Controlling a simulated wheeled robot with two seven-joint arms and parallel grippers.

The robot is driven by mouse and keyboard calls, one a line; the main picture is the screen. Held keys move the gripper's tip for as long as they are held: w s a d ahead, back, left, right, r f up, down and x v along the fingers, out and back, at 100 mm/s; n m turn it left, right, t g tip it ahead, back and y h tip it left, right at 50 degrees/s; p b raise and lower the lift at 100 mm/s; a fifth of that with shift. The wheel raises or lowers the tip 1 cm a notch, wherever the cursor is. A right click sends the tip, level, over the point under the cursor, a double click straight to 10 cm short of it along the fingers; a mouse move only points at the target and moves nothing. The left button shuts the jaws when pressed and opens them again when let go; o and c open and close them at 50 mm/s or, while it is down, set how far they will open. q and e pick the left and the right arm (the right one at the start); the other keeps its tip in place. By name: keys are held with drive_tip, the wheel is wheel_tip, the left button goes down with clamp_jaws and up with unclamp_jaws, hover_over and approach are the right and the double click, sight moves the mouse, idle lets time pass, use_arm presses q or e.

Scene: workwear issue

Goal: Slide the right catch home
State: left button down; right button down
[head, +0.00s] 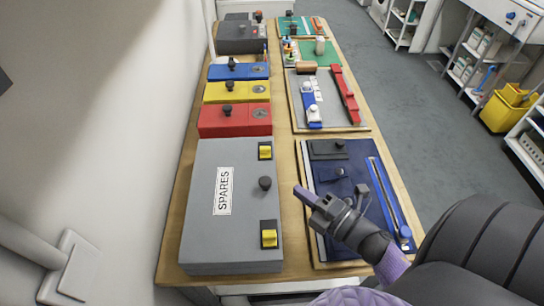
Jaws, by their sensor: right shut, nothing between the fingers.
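The grey SPARES box (225,258) lies shut on the near left of the table, with a dark round knob (265,183) on its lid. Two yellow catches on dark plates sit along its right edge: a far catch (265,152) and a near catch (269,238). Read by the label's lettering, the far one is the right catch; how far either has slid is too small to tell. My right gripper (303,194) is shut and empty, right of the box and above the blue board, apart from both catches. My left gripper is out of view.
A blue board (322,245) with dark flaps and a long slider lies under my right arm. Red (215,122), yellow (215,92) and blue (222,72) boxes stand beyond the grey box. A wall borders the left; floor is open beyond the table's right edge.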

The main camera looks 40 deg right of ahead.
sight(272, 167)
drive_tip(key=x, duration=0.7)
drive_tip(key=shift+w+a, duration=0.1)
drive_tip(key=shift+w, duration=0.25)
drive_tip(key=w, duration=0.1)
drive_tip(key=w+d, duration=0.1)
drive_tip(key=w+b, duration=0.1)
drive_tip(key=shift+w+d, duration=0.15)
drive_tip(key=shift+d, duration=0.15)
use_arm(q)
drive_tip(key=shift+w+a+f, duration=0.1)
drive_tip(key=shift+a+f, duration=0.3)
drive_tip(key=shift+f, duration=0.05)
use_arm(e)
drive_tip(key=shift+w+d, duration=0.2)
drive_tip(key=shift+w, duration=0.1)
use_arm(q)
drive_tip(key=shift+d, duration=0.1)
